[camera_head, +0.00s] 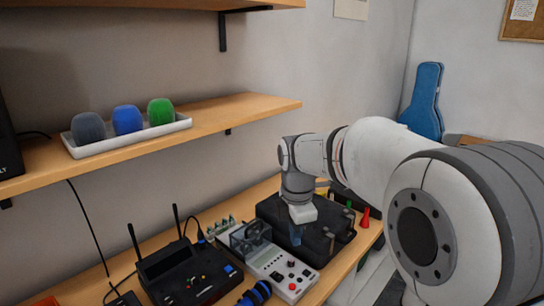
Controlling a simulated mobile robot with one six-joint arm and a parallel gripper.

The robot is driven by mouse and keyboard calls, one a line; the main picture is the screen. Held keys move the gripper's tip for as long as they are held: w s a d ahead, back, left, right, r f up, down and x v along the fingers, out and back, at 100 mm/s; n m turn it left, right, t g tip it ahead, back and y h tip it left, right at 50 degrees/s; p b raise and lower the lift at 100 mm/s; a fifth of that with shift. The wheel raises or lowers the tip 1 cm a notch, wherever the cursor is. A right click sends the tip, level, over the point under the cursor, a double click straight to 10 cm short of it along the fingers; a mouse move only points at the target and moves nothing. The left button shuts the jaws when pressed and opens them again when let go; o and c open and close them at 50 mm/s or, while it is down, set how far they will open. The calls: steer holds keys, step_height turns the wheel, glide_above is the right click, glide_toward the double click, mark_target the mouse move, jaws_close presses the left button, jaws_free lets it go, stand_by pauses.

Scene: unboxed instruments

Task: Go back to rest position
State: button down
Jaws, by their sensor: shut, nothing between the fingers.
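My gripper (296,238) is at the end of my white and grey arm and points down over a black case (335,232) on the lower wooden surface. Its fingers are small in the picture and look shut, with nothing seen between them. I cannot tell whether the fingertips touch the case. My arm comes in from the right and hides part of the lower surface and the wall.
A black device with antennas (185,273) and a grey box with knobs (285,272) stand left of my gripper. A red cone (365,217) is to its right. An upper shelf (240,112) holds a white tray (85,150) with grey, blue and green foam covers. A blue instrument case (425,100) leans in the corner.

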steer(key=s+d+f+m+t, duration=0.1)
steer(key=s+d+m, duration=0.3)
steer(key=s+m, duration=0.6)
steer(key=s+d+f+m+t, duration=0.1)
steer(key=s+d+m, duration=0.4)
steer(key=s+m, duration=0.5)
steer(key=shift+d+f+m+t, duration=0.25)
steer(key=shift+m+t, duration=0.05)
steer(key=shift+m, duration=0.3)
steer(key=shift+w, duration=0.1)
